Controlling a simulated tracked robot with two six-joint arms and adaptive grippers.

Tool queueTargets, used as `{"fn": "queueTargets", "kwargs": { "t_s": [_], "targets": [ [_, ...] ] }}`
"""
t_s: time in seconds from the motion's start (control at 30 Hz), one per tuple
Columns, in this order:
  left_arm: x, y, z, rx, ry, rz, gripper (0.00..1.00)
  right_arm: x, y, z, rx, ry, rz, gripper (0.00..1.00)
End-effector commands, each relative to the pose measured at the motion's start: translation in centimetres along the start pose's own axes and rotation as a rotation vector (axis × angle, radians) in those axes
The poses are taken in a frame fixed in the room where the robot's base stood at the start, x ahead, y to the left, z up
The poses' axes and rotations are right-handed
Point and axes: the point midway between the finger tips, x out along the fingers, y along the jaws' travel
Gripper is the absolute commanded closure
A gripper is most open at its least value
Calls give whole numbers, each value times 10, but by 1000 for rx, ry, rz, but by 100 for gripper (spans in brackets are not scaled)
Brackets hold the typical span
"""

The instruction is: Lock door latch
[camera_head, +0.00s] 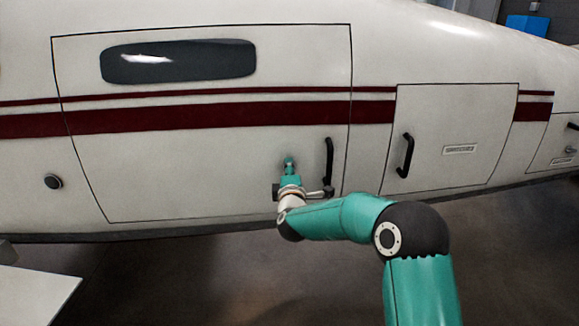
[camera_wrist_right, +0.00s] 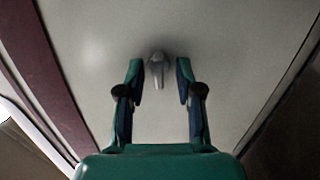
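The large door (camera_head: 200,160) in the white fuselage is flush in its frame, with a black handle (camera_head: 329,162) near its right edge. The door latch (camera_wrist_right: 157,70), a small grey metal piece, shows in the right wrist view on the pale door panel. My right gripper (camera_wrist_right: 158,75) is open, with one finger on each side of the latch and a gap visible on both sides. In the head view the right gripper (camera_head: 289,165) is in front of the door's lower right and hides the latch. My left gripper is not in view.
A smaller hatch (camera_head: 450,140) with its own black handle (camera_head: 404,156) is to the right of the door. Another hatch (camera_head: 556,145) is at the right edge. A pale flat surface (camera_head: 35,298) is at the lower left. The floor below the fuselage looks clear.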

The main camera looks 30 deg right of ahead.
Motion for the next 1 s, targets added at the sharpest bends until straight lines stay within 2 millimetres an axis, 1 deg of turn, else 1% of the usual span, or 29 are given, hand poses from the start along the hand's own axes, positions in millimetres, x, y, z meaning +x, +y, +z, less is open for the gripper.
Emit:
{"fn": "queueTargets", "kwargs": {
  "t_s": [0.03,0.2,0.9,0.97,1.0],
  "targets": [
    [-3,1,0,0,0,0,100,3,1,0,0,-1,-1,65],
    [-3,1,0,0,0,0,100,7,-1,0,0,0,-1,65],
    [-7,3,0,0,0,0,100,6,1,0,1,0,-1,65],
    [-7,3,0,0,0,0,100,6,1,0,0,0,-1,75],
    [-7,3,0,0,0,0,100,6,1,0,1,0,-1,81]
  ]
}}
